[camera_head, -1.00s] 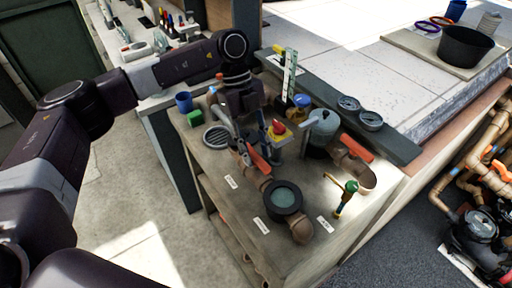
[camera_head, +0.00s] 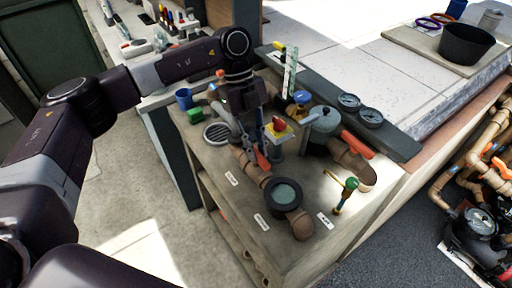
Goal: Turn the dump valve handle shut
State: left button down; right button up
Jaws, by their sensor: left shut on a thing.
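My left gripper (camera_head: 248,138) reaches down over the bench from the left and is shut on a red lever handle (camera_head: 262,158). I take this lever to be the dump valve handle, but the bench labels are too small to read. The lever sits on a tan pipe that leads to a round dark-rimmed fitting with a greenish top (camera_head: 284,195). The lever points steeply down the picture, nearly along the pipe. My fingers partly hide its upper end. My right gripper is not in view.
An orange lever (camera_head: 357,145) and a green-handled tap (camera_head: 350,184) are further right.

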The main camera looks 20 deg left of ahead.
pick_arm(q)
jog(key=m+b, duration=0.1)
jog(key=m, duration=0.1)
jog(key=shift+m+g+y, duration=0.3)
jog(key=shift+m+y, duration=0.1)
jog(key=m+b, duration=0.1)
jog(key=m, duration=0.1)
jog(key=shift+d+f+m+g+y, duration=0.1)
jog(key=shift+m+g+y, duration=0.2)
jog(key=shift+m+y, duration=0.1)
jog(key=m+y+b, duration=0.2)
jog(key=m, duration=0.3)
jog(key=m+y, duration=0.1)
jog(key=m, duration=0.2)
jog(key=shift+m+y+b, duration=0.4)
jog(key=shift+m+y, duration=0.3)
jog(key=shift+m, duration=1.2)
jog(key=shift+t, duration=0.4)
jog(key=c, duration=1.9)
grip_release()
